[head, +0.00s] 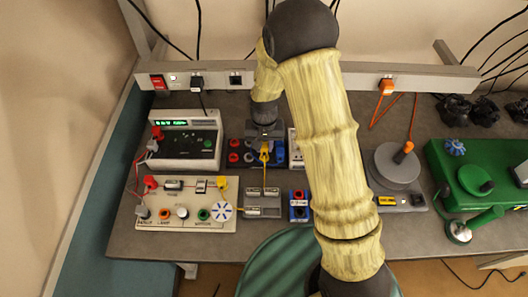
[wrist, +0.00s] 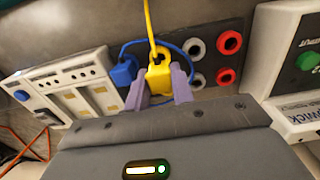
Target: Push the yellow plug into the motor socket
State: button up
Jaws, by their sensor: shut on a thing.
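My gripper (wrist: 160,92) is shut on the yellow plug (wrist: 159,77), with one lilac finger on each side of it. In the head view the yellow plug (head: 264,153) shows just below my gripper (head: 264,138), at the dark socket panel (head: 235,142). Whether the plug sits in that panel or just above it, I cannot tell. A yellow cable runs up from it in the wrist view. The white circuit board (head: 190,198) lies front left, with a green-ringed socket (head: 203,215) above the word MOTOR, beside a blue-and-white fan wheel (head: 221,210).
A blue plug (wrist: 123,71) with a blue cable stands close left of the yellow plug in the wrist view. Red (wrist: 229,42) and white (wrist: 196,46) ringed sockets are right of it. A white power supply (head: 183,140) stands behind the board. A battery holder (head: 262,203) lies right of the board.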

jog(key=shift+r+p, duration=0.95)
jog(key=shift+r, duration=0.45)
